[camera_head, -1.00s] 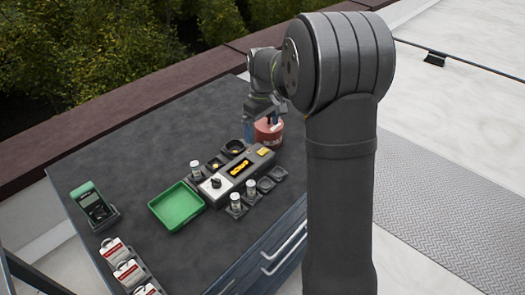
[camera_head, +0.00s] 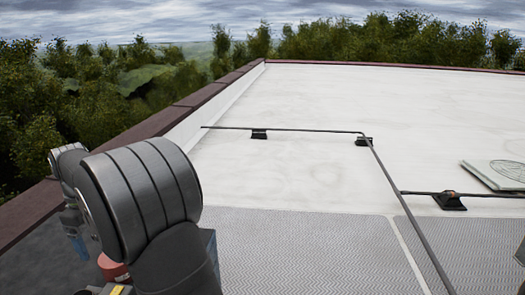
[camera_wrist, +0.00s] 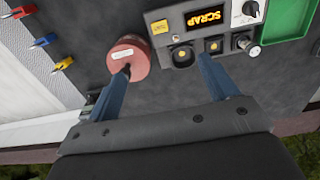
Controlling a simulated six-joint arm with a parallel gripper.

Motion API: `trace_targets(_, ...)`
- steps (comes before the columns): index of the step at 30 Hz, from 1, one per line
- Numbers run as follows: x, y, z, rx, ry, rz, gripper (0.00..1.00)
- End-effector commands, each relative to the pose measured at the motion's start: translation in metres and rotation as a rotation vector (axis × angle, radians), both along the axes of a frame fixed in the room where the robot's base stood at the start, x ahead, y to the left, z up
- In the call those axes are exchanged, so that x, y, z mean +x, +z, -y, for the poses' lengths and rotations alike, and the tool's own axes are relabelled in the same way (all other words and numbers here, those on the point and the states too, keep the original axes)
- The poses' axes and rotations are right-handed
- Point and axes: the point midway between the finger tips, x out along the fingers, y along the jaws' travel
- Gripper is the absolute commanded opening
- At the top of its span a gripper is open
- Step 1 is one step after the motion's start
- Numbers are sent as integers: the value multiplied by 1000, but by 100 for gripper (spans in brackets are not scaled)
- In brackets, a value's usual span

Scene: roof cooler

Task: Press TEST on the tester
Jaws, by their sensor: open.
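A knob (camera_wrist: 250,9) sits right of the display. My gripper (camera_wrist: 163,64) is open and empty, its blue fingers spread below the tester. The left finger overlaps the red can's edge in the picture; I cannot tell whether they touch. In the head view my gripper (camera_head: 76,240) is at the lower left, and my arm hides most of the tester.
The red can (camera_wrist: 128,58) stands beside the tester's left end. A green tray (camera_wrist: 283,18) is at the right. Coloured pointed items (camera_wrist: 45,41) lie at the left. The head view shows open white roof (camera_head: 320,165).

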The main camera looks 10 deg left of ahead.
Motion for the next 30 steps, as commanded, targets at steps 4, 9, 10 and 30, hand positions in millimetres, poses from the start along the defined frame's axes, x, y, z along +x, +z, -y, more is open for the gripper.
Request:
trace_targets(4, 0, 0, 0, 0, 0, 0, 49)
trace_targets(9, 0, 0, 0, 0, 0, 0, 16)
trace_targets(10, 0, 0, 0, 0, 0, 0, 10)
trace_targets(30, 0, 0, 0, 0, 0, 0, 0)
